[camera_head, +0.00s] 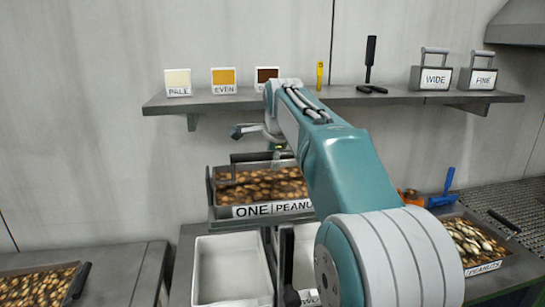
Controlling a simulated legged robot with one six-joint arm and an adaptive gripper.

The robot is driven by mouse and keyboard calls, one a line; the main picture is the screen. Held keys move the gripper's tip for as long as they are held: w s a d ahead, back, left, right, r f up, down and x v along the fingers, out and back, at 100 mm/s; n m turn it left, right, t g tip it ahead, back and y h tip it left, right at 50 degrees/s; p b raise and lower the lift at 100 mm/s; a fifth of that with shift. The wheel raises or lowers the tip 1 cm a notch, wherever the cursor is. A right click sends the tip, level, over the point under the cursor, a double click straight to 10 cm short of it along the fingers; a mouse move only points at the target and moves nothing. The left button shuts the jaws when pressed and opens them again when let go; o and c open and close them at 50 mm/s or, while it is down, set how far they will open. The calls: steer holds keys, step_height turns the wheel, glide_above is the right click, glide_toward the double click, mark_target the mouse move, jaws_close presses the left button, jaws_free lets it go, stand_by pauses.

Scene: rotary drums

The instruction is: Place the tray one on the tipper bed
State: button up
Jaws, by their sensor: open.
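Tray one (252,211) is a dark, shallow tray of brown peanuts with a white front label that reads "ONE" and "PEANUTS". It looks level, raised above the white bins in the middle. A dark raised frame (210,190), which may be the tipper bed, shows at its left side; I cannot tell exactly how the tray rests on it. My gripper (279,152) is open above the tray's back edge, close to the dark bar handle (250,156). My arm covers the tray's right part and label end. Contact between fingers and handle cannot be made out.
A wall shelf (330,98) holds colour cards, tools and weights marked WIDE and FINE, close behind my arm. White bins (233,270) stand below the tray.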

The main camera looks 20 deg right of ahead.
steer(key=v, duration=1.2)
steer(key=s+a+f+n, duration=0.3)
steer(key=s+f+n, duration=0.3)
steer(key=s+f, duration=0.2)
steer(key=s+a+f+n+y, duration=0.1)
steer(key=s+a+f+n, duration=0.3)
steer(key=s+f+n, duration=0.3)
steer(key=s+a+f+n, duration=0.3)
steer(key=s+f+n, duration=0.4)
steer(key=s+f, duration=0.4)
steer(key=shift+s+a+f+g, duration=0.25)
steer(key=shift+s+g, duration=0.15)
steer(key=shift+s, duration=0.3)
